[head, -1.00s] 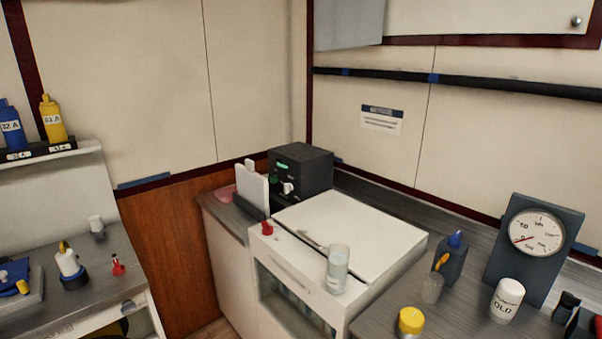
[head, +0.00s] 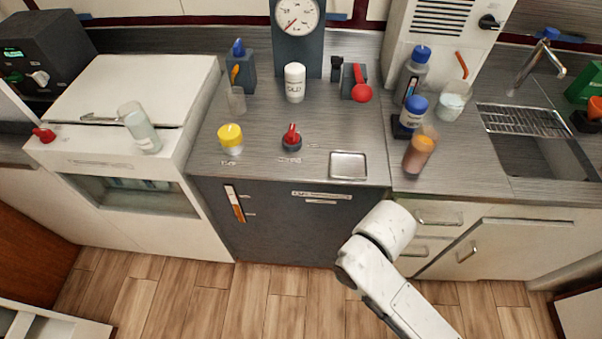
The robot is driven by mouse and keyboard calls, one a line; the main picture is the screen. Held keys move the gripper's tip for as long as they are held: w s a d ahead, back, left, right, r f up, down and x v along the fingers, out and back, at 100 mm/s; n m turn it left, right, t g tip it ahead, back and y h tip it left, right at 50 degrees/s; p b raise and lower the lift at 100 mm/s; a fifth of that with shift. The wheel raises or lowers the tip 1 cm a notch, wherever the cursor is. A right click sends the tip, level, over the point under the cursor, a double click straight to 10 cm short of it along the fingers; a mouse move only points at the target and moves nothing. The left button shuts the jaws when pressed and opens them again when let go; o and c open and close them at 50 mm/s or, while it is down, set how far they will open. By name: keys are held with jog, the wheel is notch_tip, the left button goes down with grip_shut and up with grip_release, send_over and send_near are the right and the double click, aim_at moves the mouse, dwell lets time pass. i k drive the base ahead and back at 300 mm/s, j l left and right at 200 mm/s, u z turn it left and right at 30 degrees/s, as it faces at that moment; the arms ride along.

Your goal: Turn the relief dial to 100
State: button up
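A small dark dial with a red pointer knob (head: 291,138) sits on the counter, with small labels around it that are too small to read. It looks like the relief dial. A round white gauge (head: 298,15) with a red needle stands on a dark upright panel behind it, cut by the top of the view. My white arm shows at the lower right, in front of the cabinets, apart from the dial. My gripper does not show, so its state is hidden.
A yellow-capped jar (head: 231,139) stands left of the dial and a white bottle (head: 294,83) behind it. A red-handled lever (head: 361,87) is behind right. The floor (head: 290,310) in front is clear.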

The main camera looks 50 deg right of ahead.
aim_at(336, 61)
jog(key=z, duration=0.5)
jog(key=i+j+z, duration=0.1)
jog(key=j+z, duration=0.9)
jog(key=j, duration=0.15)
